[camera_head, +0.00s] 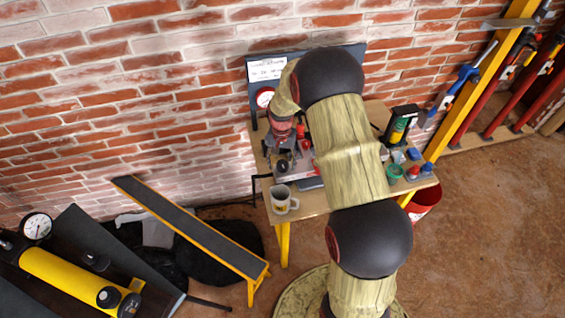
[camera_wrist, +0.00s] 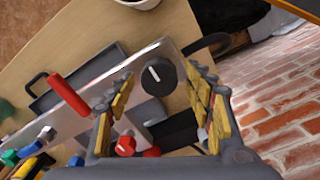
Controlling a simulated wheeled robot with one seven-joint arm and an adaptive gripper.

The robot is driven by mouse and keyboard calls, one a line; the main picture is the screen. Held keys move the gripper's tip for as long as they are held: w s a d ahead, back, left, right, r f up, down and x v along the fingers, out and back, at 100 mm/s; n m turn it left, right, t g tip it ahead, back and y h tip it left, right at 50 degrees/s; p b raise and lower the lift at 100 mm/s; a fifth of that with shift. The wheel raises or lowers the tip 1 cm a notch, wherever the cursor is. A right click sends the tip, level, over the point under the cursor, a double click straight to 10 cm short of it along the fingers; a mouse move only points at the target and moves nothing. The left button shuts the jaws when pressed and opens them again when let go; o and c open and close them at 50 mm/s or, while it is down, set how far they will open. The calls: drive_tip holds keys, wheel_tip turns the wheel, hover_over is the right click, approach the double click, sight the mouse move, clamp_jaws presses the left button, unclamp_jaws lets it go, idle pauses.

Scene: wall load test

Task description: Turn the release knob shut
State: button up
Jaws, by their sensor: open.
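A round black knob (camera_wrist: 158,77) with a white pointer line sits on a pale metal bar (camera_wrist: 165,57) in the wrist view. I take it for the release knob. My gripper (camera_wrist: 161,74) is open, with one yellow-padded finger on each side of the knob. A gap shows on both sides, and I see no contact.
A red lever (camera_wrist: 68,93) and a small red knob (camera_wrist: 125,146) are near the left finger. A white mug (camera_head: 281,200) stands at the bench's front left corner. A pressure gauge (camera_head: 265,97) is behind my gripper, near the brick wall. Bottles and small coloured parts crowd the right side.

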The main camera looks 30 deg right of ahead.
sight(282, 163)
wheel_tip(282, 163, up, 12)
idle(0.7)
idle(0.4)
